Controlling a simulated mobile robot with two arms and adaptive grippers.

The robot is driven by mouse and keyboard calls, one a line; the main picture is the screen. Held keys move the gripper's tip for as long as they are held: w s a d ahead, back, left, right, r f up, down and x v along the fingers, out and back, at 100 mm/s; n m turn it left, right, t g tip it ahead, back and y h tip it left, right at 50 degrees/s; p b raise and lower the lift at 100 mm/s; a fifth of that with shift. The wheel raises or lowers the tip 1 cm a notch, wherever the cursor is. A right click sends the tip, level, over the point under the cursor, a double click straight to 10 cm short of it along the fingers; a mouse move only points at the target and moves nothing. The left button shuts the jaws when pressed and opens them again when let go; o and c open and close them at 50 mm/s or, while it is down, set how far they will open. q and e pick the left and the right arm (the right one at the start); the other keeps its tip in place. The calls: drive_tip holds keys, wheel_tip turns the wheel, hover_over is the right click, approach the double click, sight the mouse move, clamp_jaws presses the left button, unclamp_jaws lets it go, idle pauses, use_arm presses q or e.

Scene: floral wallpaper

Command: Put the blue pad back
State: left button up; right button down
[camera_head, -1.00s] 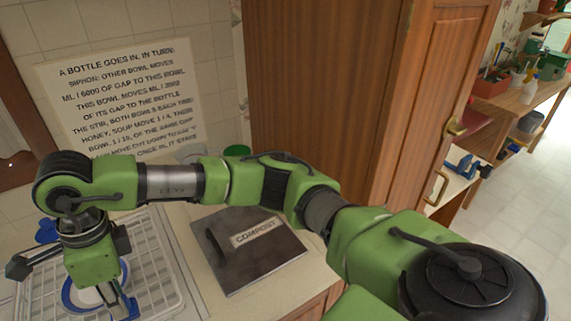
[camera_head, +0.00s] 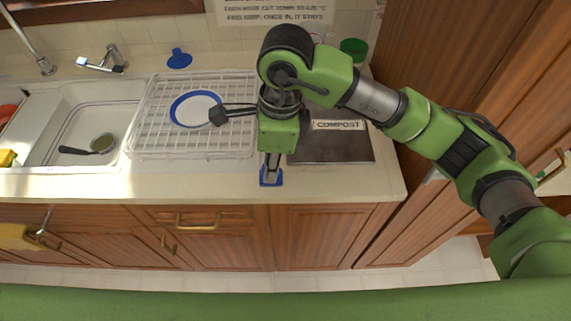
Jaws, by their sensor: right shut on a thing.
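My right gripper (camera_head: 270,172) points down over the front of the counter, between the drying rack and the dark board marked COMPOST. It is shut on a small blue thing (camera_head: 271,178), which looks like the blue pad, at the fingertips. Its exact shape is hard to tell at this size. I cannot tell whether it touches the counter. My right arm comes in from the right and hides part of the rack and the board. My left gripper is not in view.
The white drying rack (camera_head: 150,145) holds a blue-rimmed plate (camera_head: 196,108). A blue funnel-like thing (camera_head: 179,60) stands behind it. The sink (camera_head: 62,125) is at left, with a ladle in it. The COMPOST board (camera_head: 335,148) lies at right. A wooden cabinet (camera_head: 440,60) rises at far right.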

drive_tip(key=w+f, duration=0.1)
drive_tip(key=f, duration=0.1)
drive_tip(key=w+d+f+p, duration=0.1)
drive_tip(key=w, duration=0.1)
drive_tip(key=w+d+f+p, duration=0.1)
drive_tip(key=f, duration=0.1)
drive_tip(key=shift+w+d+f, duration=0.15)
drive_tip(key=shift+w+f, duration=0.1)
drive_tip(key=shift+f, duration=0.1)
wheel_tip(320, 180, down, 3)
drive_tip(key=shift+w+d+f+p, duration=0.1)
drive_tip(key=shift+d+f+p, duration=0.05)
drive_tip(key=shift+p, duration=0.35)
drive_tip(key=shift+f+b, duration=0.35)
drive_tip(key=shift+b, duration=0.05)
drive_tip(key=c, duration=2)
unclamp_jaws()
drive_tip(key=shift+r, duration=0.1)
drive_tip(key=shift+o, duration=0.2)
